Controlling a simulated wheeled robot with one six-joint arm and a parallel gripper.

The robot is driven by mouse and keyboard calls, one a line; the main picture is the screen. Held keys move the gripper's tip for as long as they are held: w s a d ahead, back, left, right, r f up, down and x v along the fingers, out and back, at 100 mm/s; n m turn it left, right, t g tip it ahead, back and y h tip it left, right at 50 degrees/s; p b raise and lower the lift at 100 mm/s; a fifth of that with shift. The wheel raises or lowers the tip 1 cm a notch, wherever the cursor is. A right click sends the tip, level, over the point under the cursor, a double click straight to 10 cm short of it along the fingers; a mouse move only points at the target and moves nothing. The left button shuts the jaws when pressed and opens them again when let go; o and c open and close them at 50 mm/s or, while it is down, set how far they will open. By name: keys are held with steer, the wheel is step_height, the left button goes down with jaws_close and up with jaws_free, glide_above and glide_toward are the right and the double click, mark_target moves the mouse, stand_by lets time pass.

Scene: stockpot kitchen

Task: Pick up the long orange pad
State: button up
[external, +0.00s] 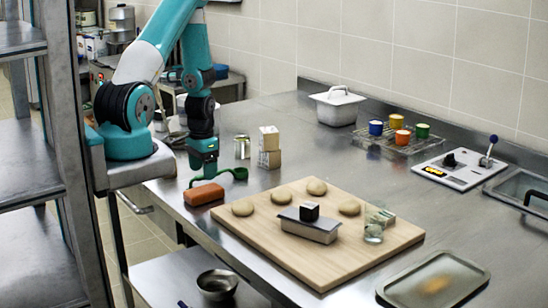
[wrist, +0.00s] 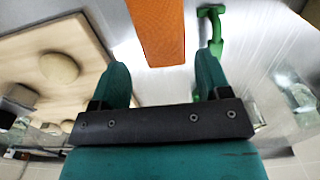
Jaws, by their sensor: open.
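The long orange pad (external: 203,194) lies on the steel counter near its left edge, beside the wooden board. In the wrist view the orange pad (wrist: 158,30) runs from the top edge down to between the fingertips. My gripper (external: 208,171) points down just above and behind the pad. In the wrist view my gripper (wrist: 162,72) is open, with one teal finger on each side of the pad's near end and visible gaps. Whether the fingers reach down to the pad's height cannot be told.
A green curved item (external: 236,173) lies close to the pad; it shows by the right finger in the wrist view (wrist: 214,22). The board (external: 270,250) holds dough rounds and a lidded tin. Stacked blocks (external: 269,148) and a metal cup (external: 242,147) stand behind.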

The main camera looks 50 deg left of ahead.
mark_target(204, 189)
steer(key=shift+f+p, duration=1.25)
steer(key=shift+f, duration=2.3)
steer(key=c, duration=0.6)
